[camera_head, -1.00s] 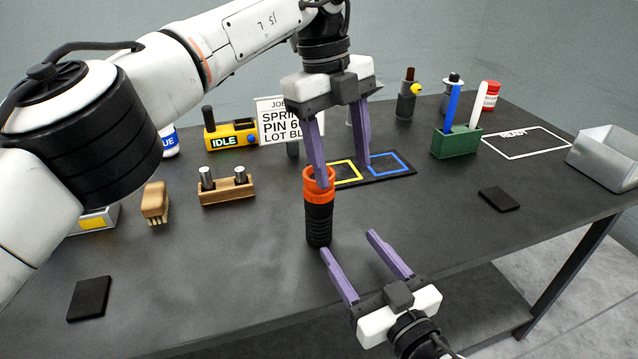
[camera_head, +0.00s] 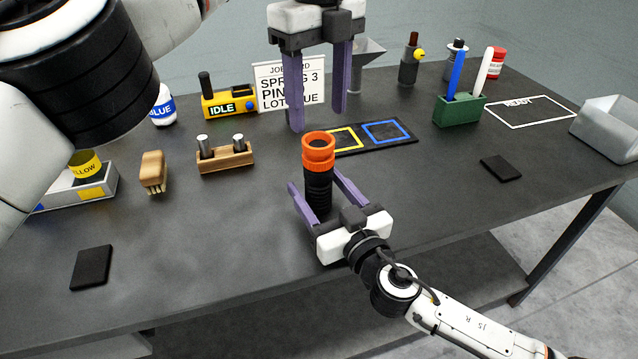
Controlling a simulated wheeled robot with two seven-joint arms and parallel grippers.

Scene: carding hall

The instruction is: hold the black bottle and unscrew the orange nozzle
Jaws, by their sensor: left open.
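The black bottle (camera_head: 319,191) stands upright on the dark table, with the orange nozzle (camera_head: 318,152) on its top. My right gripper (camera_head: 315,179) comes in from the front right, low over the table. Its purple fingers are spread on either side of the bottle's body, and they look apart from it. My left gripper (camera_head: 315,123) is open and points down, its fingertips just above and behind the nozzle. It holds nothing. The bottle's lower end is partly hidden by the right gripper.
A dark mat with yellow and blue squares (camera_head: 408,139) lies behind the bottle. A wooden block with two metal pins (camera_head: 226,159) and a brush (camera_head: 153,172) stand to the left. A green pen holder (camera_head: 459,110) and grey bin (camera_head: 606,130) are at right. The table's front edge is near.

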